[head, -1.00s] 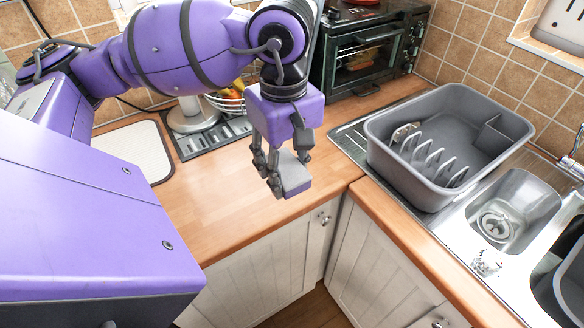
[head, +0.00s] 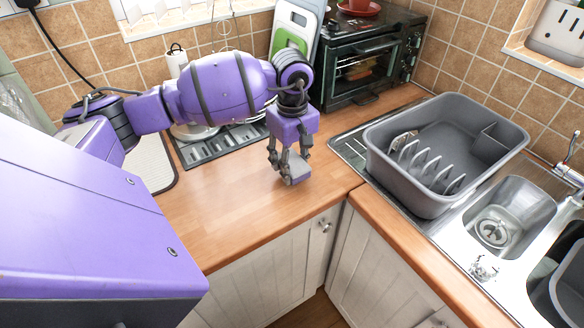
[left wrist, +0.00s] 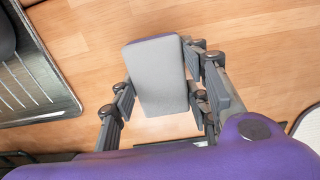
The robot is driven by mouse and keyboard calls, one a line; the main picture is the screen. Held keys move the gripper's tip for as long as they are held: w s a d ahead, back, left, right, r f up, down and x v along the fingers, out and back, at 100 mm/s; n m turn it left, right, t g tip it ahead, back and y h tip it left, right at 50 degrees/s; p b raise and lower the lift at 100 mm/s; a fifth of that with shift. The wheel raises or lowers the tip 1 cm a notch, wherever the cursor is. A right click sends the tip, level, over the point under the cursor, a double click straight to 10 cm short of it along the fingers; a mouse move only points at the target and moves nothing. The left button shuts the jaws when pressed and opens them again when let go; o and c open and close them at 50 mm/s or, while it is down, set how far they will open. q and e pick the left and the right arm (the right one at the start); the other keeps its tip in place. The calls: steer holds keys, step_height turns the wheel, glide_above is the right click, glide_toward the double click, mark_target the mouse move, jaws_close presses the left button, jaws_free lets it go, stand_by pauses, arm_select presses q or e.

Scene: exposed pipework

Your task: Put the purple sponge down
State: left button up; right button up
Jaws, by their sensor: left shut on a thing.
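The purple sponge (head: 297,170) shows mostly its grey face, with a thin purple edge visible in the left wrist view (left wrist: 158,76). My left gripper (head: 289,166) points down over the wooden worktop (head: 230,205) and is shut on the sponge. In the left wrist view, the gripper's fingers (left wrist: 160,100) lie on both sides of the sponge. The sponge is low over the worktop, near the front edge by the corner. I cannot tell whether it touches the wood. My right gripper is not in view.
A grey dish rack (head: 430,195) stands on the steel sink (head: 515,215) to the right. A toaster oven (head: 365,60) stands behind, with chopping boards (head: 292,35) beside it. A white ridged mat (head: 150,162) lies to the left. The worktop around the gripper is bare.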

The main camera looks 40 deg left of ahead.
mark_target(292, 162)
arm_select(q)
steer(key=shift+f, duration=1.15)
steer(key=shift+f, duration=0.2)
steer(key=o, duration=1)
steer(key=shift+c, duration=0.2)
step_height(292, 162, up, 12)
steer(key=shift+s+r+b, duration=0.1)
steer(key=shift+r+b, duration=0.1)
steer(key=shift+b, duration=0.2)
